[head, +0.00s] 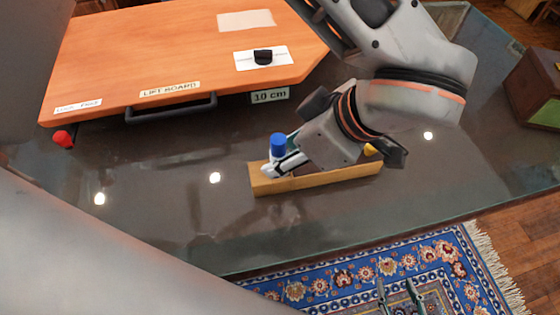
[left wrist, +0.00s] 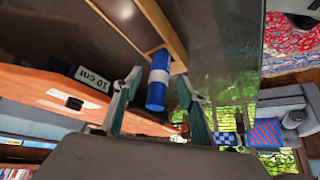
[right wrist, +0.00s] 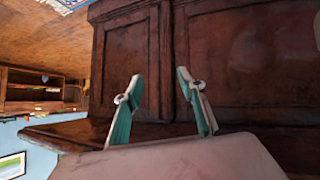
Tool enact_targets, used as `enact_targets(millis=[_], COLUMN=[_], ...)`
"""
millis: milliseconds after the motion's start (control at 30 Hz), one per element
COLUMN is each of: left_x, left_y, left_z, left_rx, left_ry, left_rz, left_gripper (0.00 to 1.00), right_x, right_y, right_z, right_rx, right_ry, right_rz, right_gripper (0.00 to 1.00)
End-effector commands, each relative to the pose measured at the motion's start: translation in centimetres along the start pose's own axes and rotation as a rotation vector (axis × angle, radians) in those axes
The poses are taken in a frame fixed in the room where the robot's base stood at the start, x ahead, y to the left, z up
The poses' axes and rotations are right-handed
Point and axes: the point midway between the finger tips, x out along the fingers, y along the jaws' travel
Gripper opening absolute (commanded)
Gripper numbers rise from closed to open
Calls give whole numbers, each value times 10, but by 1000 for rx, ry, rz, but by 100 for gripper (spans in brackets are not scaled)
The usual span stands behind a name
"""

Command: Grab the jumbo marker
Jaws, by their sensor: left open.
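The jumbo marker (head: 278,146) has a blue cap and a white lower part, and it stands upright at the left end of a long wooden holder (head: 345,174) on the dark glossy table. My left gripper (head: 284,166) reaches down from the upper right to the marker. In the left wrist view the marker (left wrist: 157,88) lies between the two spread fingers (left wrist: 158,78), with a gap on each side. My right gripper (head: 401,293) is open and empty low over the rug; its spread fingers also show in the right wrist view (right wrist: 160,85).
An orange board (head: 170,50) labelled "LIFT BOARD", with a dark handle (head: 172,112), lies behind the holder. A yellow object (head: 370,149) is partly hidden behind my left gripper. A red knob (head: 63,138) is at the left. The table front (head: 200,220) is clear.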

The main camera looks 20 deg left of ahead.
Motion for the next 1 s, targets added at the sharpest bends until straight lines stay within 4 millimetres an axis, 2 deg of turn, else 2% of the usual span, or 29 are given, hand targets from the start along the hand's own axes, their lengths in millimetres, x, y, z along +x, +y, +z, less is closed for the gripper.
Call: enact_targets(millis=[33, 133, 400, 433, 567, 600, 1000], left_x=[13, 26, 30, 30, 30, 30, 27], left_y=[0, 0, 0, 0, 0, 0, 0], left_z=[2, 2, 0, 0, 0, 0, -2], left_rx=[4, 4, 0, 0, 0, 0, 0], left_ry=[-2, -1, -1, -1, -1, -1, -1], left_rz=[-10, -8, -2, -2, -2, -3, -2], left_gripper=[41, 41, 41, 39, 5, 0, 0], right_x=[1, 2, 3, 4, 4, 4, 4], right_y=[-2, -4, -2, -2, -1, -1, 1], right_z=[3, 0, -12, -12, -10, -10, -8], right_rx=[3, 4, 5, 5, 5, 5, 4], right_ry=[-2, 3, 23, 23, 21, 20, 17], right_rz=[-4, -7, -2, -2, -1, 0, 3], right_gripper=[40, 40, 40, 40, 40, 40, 40])
